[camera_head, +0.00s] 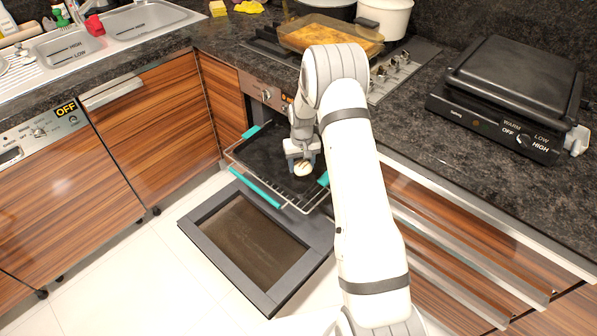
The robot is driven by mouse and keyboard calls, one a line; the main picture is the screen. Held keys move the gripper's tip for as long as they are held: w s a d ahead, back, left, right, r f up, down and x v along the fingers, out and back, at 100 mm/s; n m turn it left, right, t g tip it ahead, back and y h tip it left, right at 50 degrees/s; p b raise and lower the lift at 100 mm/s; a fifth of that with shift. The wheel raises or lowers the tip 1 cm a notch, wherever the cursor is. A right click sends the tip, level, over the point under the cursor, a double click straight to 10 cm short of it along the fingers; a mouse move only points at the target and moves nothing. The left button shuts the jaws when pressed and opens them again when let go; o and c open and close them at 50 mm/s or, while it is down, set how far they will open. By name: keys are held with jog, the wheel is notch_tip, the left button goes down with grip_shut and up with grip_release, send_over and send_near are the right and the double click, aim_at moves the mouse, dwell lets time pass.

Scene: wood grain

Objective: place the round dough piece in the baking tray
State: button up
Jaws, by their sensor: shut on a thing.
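The round dough piece (303,169) is small and pale with darker marks on top. My gripper (302,163) is shut on it and points down over the pulled-out oven rack. The dough is over the right part of the dark baking tray (262,160), which lies on the rack. I cannot tell whether the dough touches the tray. My gripper and arm hide part of the tray's right side.
The wire rack (295,206) has teal grips (257,193). The oven door (245,243) hangs open below it. A glass dish of food (330,40) and a white pot (385,16) stand on the stove behind. A black grill (515,92) is at right.

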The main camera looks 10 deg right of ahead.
aim_at(301, 181)
jog(key=shift+f, duration=2.65)
jog(key=o, duration=1)
